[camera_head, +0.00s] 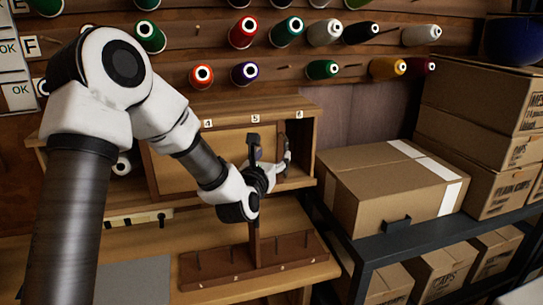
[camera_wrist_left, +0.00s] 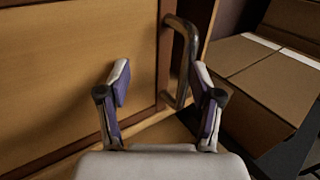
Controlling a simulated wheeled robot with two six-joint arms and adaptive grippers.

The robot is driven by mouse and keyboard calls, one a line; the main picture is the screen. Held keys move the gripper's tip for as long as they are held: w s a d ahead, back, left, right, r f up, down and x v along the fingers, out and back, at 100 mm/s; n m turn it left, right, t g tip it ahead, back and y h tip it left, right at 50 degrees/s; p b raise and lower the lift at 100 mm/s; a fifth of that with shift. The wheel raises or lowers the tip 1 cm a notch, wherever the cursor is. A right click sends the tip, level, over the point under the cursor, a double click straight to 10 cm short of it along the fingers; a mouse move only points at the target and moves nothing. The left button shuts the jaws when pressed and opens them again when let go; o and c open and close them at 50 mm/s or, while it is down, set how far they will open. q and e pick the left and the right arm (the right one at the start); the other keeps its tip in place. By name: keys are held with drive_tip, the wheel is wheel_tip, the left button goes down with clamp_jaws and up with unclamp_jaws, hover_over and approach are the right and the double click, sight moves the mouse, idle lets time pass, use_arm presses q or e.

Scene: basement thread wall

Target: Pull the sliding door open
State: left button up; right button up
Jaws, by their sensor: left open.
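The sliding door (camera_head: 228,143) is a light wooden panel in a low cabinet below the thread wall. In the left wrist view the door (camera_wrist_left: 60,75) fills the left side, with a darker wooden edge frame. Its curved metal handle (camera_wrist_left: 182,60) stands upright near the door's right edge. My left gripper (camera_wrist_left: 161,72) is open and empty, its fingers on either side of the handle's line in the wrist view. I cannot tell whether a finger touches the handle. In the head view the left gripper (camera_head: 271,158) is at the cabinet front and largely covers the handle area.
A wooden rack with pegs (camera_head: 215,268) stands on the bench before the cabinet, below my gripper. A cardboard box (camera_head: 385,190) sits close on the right, on a dark shelf (camera_head: 430,232). Thread spools (camera_head: 243,33) line the wall above.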

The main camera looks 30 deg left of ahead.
use_arm(q)
drive_tip(key=shift+w+a+r, duration=0.1)
drive_tip(key=shift+a+r, duration=0.1)
drive_tip(key=shift+r, duration=0.15)
drive_tip(key=c, duration=0.5)
drive_tip(key=shift+d+r, duration=0.15)
drive_tip(key=shift+d, duration=0.05)
clamp_jaws()
drive_tip(key=shift+s+d+r, duration=0.35)
drive_tip(key=shift+d, duration=0.05)
drive_tip(key=shift+o, duration=1.2)
unclamp_jaws()
drive_tip(key=a+f, duration=0.1)
drive_tip(key=w+a+f, duration=0.1)
drive_tip(key=shift+w+a+f, duration=0.1)
drive_tip(key=shift+w+a, duration=0.1)
drive_tip(key=shift+a, duration=0.2)
drive_tip(key=shift+s+d+r, duration=0.2)
drive_tip(key=shift+d, duration=0.2)
drive_tip(key=shift+s+d+r, duration=0.15)
drive_tip(key=shift+d+r, duration=0.05)
drive_tip(key=shift+d, duration=0.2)
drive_tip(key=shift+f, duration=0.1)
drive_tip(key=shift+s+a+f, duration=0.1)
drive_tip(key=shift+s+f, duration=0.05)
drive_tip(key=shift+s, duration=0.1)
drive_tip(key=v, duration=0.7)
drive_tip(key=shift+r, duration=0.25)
